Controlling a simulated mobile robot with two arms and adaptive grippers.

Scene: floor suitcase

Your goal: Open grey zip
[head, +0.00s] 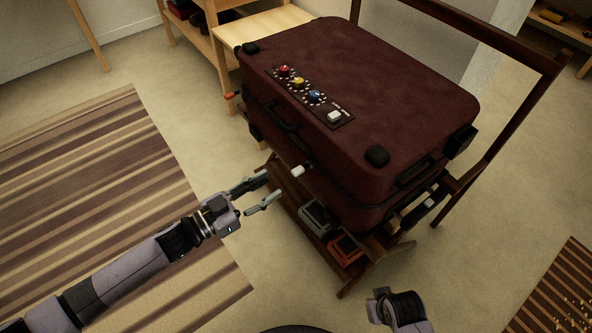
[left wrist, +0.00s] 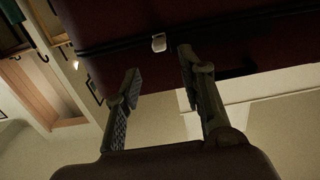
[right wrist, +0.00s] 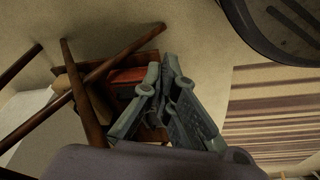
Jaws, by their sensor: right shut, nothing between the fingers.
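The dark red suitcase (head: 370,90) lies flat on a wooden rack, its lid down. A small pale grey zip pull (head: 298,171) sits on the zip line along its front side. It also shows in the left wrist view (left wrist: 158,43), beyond and between the fingertips. My left gripper (head: 269,187) is open and empty, a short way left of the grey pull and apart from it. Its two spread fingers show in the left wrist view (left wrist: 160,76). My right gripper (right wrist: 160,75) is shut and empty; in the head view its wrist (head: 400,308) is low, in front of the rack.
An orange pull (head: 232,95) is at the suitcase's far left corner. The lid carries a panel (head: 310,95) with coloured knobs. A grey item (head: 317,218) and an orange-red item (head: 345,248) lie on the rack's lower shelf. Striped rug (head: 120,170) and open floor lie left.

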